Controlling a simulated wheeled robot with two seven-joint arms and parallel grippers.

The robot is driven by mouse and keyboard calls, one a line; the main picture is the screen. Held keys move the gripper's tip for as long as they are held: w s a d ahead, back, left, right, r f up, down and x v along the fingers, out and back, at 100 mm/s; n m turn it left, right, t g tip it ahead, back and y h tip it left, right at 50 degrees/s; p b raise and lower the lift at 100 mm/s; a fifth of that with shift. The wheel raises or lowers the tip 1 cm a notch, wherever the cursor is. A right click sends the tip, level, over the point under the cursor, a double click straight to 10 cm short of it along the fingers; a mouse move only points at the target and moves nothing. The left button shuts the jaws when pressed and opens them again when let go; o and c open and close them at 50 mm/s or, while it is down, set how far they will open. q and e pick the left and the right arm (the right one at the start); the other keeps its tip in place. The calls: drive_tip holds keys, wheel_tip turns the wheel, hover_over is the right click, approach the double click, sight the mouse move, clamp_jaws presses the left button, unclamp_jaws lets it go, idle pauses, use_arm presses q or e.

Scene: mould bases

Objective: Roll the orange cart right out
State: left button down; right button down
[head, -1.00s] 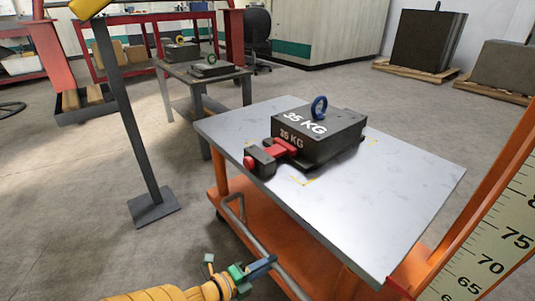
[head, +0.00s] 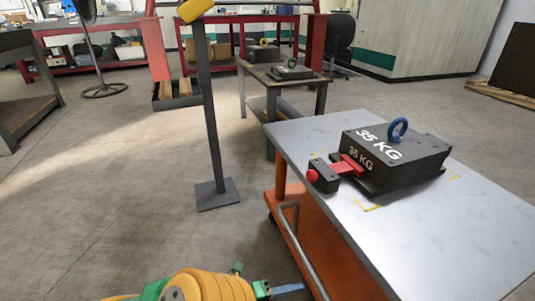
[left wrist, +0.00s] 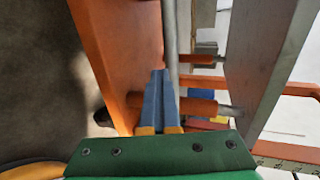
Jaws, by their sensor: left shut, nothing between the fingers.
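The orange cart (head: 322,252) stands at the right in the head view, with a grey metal top (head: 455,235) and a grey tube handle (head: 303,258) along its near left side. A dark block marked 35 KG (head: 415,170) with a blue ring sits on the top, beside a red and black clamp (head: 335,172). My left gripper (head: 288,288) is low in the head view, left of the handle. In the left wrist view its blue fingers (left wrist: 160,98) are together and empty, beside a grey tube (left wrist: 170,42). Whether they touch it I cannot tell. My right gripper is out of view.
A grey post (head: 212,120) on a flat foot stands left of the cart. A small table (head: 318,82) with a weight is behind the cart. Red benches and a fan (head: 100,50) are at the back. The floor at left is open.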

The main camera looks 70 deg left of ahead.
use_arm(q)
drive_tip(key=s, duration=0.7)
drive_tip(key=shift+a+r, duration=0.15)
drive_tip(key=shift+a, duration=0.05)
drive_tip(key=shift+s, duration=0.1)
drive_tip(key=s+a+b, duration=0.1)
drive_tip(key=s+b, duration=0.1)
drive_tip(key=s, duration=1.2)
drive_tip(key=c, duration=1.1)
unclamp_jaws()
